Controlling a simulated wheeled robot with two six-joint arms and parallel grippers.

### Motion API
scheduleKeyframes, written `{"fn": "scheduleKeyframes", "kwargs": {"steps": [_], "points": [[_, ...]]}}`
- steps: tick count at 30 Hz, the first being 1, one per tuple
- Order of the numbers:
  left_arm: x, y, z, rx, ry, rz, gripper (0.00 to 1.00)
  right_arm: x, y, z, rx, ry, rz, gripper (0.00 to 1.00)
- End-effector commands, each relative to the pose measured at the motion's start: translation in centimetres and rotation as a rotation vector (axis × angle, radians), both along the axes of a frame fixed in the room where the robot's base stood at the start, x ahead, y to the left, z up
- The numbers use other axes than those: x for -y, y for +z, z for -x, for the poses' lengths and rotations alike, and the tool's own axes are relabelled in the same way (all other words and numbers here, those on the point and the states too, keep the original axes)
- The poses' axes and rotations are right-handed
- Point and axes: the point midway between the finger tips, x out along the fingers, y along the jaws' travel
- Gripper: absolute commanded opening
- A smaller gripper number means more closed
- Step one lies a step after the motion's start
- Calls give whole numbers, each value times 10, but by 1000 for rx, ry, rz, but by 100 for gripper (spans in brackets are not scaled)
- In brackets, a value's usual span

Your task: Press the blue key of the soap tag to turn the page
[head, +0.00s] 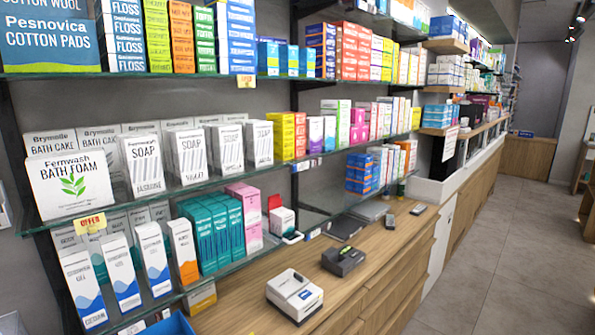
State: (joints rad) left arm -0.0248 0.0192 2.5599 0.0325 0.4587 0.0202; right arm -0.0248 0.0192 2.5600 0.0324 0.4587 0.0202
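White soap boxes marked SOAP (190,153) stand in a row on the middle glass shelf (150,197) at the left. I cannot make out a soap tag with a blue key on the shelf edge below them. Small white tags (308,164) sit on the same shelf's edge farther right, too small to read. Neither of my grippers is in view.
A wooden counter (240,312) runs below the shelves. On it are a white device (294,294) and a dark grey device (343,260). The floor (500,270) at right is clear.

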Motion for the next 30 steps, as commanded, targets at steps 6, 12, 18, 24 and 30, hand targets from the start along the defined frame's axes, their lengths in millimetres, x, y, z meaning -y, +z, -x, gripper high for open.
{"fn": "scheduleKeyframes", "kwargs": {"steps": [6, 12, 18, 24, 30], "points": [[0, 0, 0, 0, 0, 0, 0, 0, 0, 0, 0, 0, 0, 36], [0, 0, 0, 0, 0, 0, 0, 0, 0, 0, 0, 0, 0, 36], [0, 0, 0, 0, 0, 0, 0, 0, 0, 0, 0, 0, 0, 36], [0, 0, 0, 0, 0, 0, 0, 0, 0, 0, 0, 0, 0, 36], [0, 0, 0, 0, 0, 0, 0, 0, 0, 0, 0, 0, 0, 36]]}}
